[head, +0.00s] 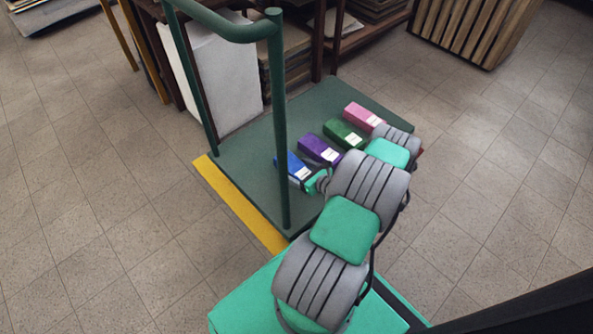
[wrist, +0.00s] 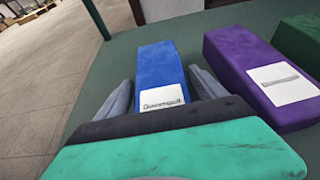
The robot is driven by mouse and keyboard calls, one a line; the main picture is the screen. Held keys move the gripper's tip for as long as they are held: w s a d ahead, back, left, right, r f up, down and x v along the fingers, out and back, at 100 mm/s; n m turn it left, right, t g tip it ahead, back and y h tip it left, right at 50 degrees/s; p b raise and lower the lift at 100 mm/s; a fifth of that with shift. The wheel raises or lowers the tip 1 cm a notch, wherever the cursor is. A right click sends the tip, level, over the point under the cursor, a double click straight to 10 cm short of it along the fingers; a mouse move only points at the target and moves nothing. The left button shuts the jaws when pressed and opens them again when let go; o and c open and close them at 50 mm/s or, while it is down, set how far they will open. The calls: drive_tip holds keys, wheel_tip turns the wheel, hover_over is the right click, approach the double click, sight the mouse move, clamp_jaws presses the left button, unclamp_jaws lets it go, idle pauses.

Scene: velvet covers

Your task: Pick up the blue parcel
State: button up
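The blue parcel (head: 296,166) lies on the green platform of a cart, at the left end of a row of parcels, partly behind the cart's handle post in the head view. In the wrist view the blue parcel (wrist: 160,65) is in the middle, with a white label at its near end. My gripper (wrist: 160,76) is open, with one grey finger on each side of the parcel and a narrow gap on both sides. My gripper (head: 318,182) is at the parcel's near end in the head view, mostly hidden by my arm.
A purple parcel (head: 319,150) lies close to the right, then a green parcel (head: 345,134) and a pink one (head: 363,117). The cart's green handle (head: 279,120) rises near the blue parcel. The platform (head: 246,166) is bare left of it.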

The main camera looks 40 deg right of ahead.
drive_tip(key=c, duration=1.6)
